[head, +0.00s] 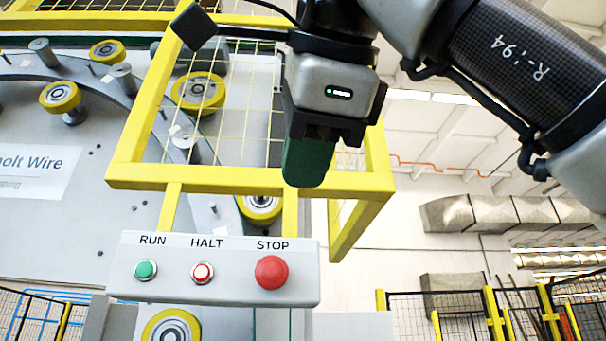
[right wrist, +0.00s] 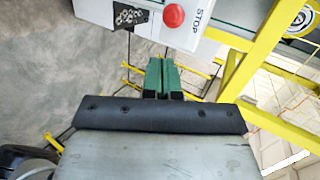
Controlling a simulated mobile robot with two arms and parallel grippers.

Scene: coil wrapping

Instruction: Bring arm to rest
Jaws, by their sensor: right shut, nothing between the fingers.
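My right gripper (head: 308,165) hangs from the arm that comes in from the upper right in the head view. Its green fingers point down above the control box, over the STOP end. In the right wrist view the two green fingers (right wrist: 161,75) are together with nothing between them. They point toward the control box (right wrist: 140,22) and look apart from it. My left gripper is not in view.
The grey control box (head: 220,290) carries a green RUN button (head: 146,270), a HALT button (head: 202,272) and a red STOP button (head: 271,272). A yellow guard frame (head: 230,181) stands close behind my gripper. Yellow rollers (head: 199,92) sit on the machine at left.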

